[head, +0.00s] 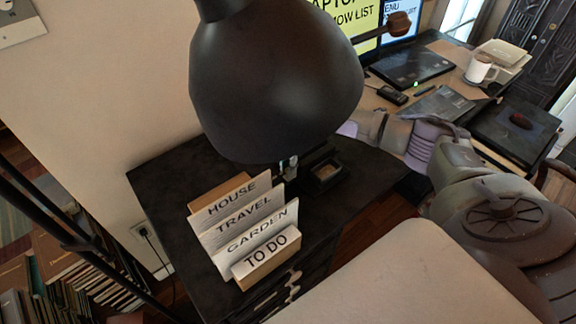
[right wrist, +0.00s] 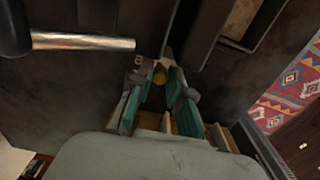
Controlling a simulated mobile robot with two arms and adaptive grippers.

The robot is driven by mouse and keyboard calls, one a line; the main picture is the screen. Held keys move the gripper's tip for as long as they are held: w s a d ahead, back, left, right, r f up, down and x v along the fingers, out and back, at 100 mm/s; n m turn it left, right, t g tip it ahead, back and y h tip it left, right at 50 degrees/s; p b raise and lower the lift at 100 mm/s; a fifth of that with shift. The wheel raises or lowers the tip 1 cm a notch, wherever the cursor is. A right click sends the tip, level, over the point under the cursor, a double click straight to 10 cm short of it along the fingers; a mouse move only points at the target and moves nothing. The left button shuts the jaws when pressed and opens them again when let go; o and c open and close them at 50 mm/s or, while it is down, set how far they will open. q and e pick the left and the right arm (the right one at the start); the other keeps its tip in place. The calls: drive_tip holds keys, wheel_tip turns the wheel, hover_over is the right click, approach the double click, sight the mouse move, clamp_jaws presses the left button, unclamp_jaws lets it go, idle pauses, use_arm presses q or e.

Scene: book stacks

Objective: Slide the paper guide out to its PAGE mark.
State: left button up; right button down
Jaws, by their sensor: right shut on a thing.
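My right gripper (head: 289,164) shows in the head view just under the lamp shade, over the dark desk top, mostly hidden by the shade. I cannot read a PAGE mark in either view. My left gripper is not in view.
A large dark lamp shade (head: 275,85) hangs over the work spot. A card sorter (head: 262,268) with HOUSE, TRAVEL, GARDEN and TO DO cards stands close in front. A dark open box (head: 324,178) is to the right. A metal rod (right wrist: 85,41) lies left of my fingers.

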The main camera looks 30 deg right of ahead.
sight(274, 175)
drive_tip(key=a+p, duration=0.1)
drive_tip(key=a, duration=0.1)
drive_tip(key=a+p, duration=0.1)
drive_tip(key=a, duration=0.1)
drive_tip(key=shift+s+r+p, duration=0.15)
drive_tip(key=shift+r+p, duration=0.1)
drive_tip(key=shift+p, duration=0.05)
drive_tip(key=shift+a+f, duration=0.15)
drive_tip(key=shift+a, duration=0.15)
drive_tip(key=shift+f, duration=0.1)
drive_tip(key=c, duration=1.1)
unclamp_jaws()
wheel_tip(274, 175, up, 12)
